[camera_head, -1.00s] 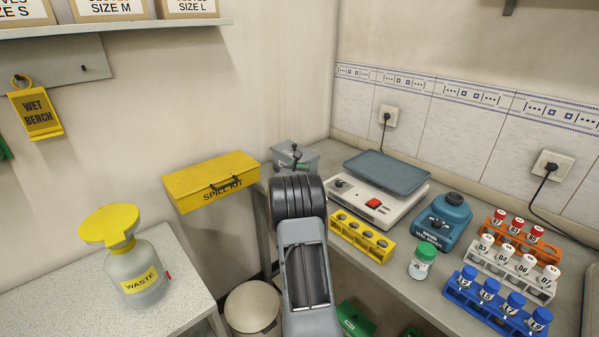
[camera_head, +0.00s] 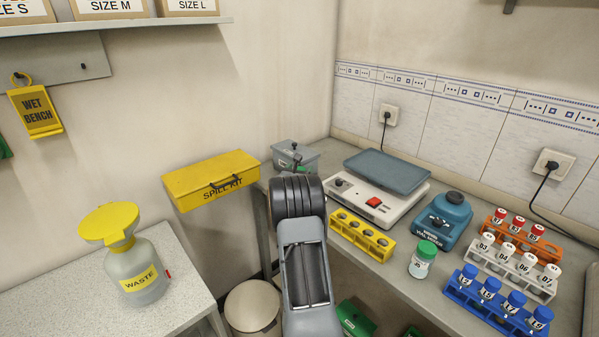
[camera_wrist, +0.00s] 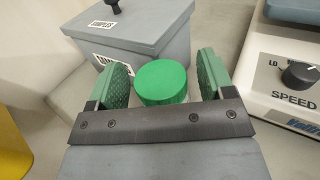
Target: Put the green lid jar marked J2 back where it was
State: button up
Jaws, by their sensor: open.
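In the wrist view a round green lid (camera_wrist: 161,82) sits between the two green-padded fingers of my gripper (camera_wrist: 165,80). The fingers are open, with a gap at each side of the lid. The jar body under the lid is hidden, and no marking on it shows. The lid is just in front of a grey lidded box (camera_wrist: 130,40).
The stirrer with the speed knob (camera_wrist: 300,75) is close on the right; it also shows in the head view (camera_head: 370,205). A yellow rack (camera_head: 361,236), a blue device (camera_head: 443,222) and bottle racks (camera_head: 510,262) fill the bench further right. A yellow spill kit (camera_head: 211,182) is at left.

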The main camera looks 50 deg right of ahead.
jog(key=shift+r, duration=0.15)
jog(key=shift+r+p, duration=0.1)
jog(key=shift+p, duration=0.2)
jog(key=s+a+r+m+g+y+b, duration=0.1)
jog(key=s+a+m+g+y, duration=0.15)
jog(key=s+a+m, duration=0.5)
jog(key=s+a+r+m+g+y+b, duration=0.15)
jog(key=s+a+m+g, duration=0.3)
jog(key=s+a, duration=0.6)
jog(key=s+a+f+m+y, duration=0.1)
jog(key=s+a+m+y, duration=0.1)
jog(key=a, duration=0.7)
jog(key=s+a+f+m+t+y, duration=0.1)
jog(key=a+m+y, duration=0.4)
jog(key=a, duration=0.5)
jog(key=s+a+m+t+y, duration=0.1)
jog(key=s+a+m+y, duration=0.2)
jog(key=a, duration=0.6)
jog(key=shift+s+a+f+m+y+p, duration=0.2)
jog(key=shift+f+m+y+p, duration=0.2)
jog(key=shift+m+y, duration=0.5)
notch_tip(320, 180, up, 6)
jog(key=p, duration=0.5)
jog(key=shift+r+p, duration=0.25)
jog(key=shift+p, duration=0.1)
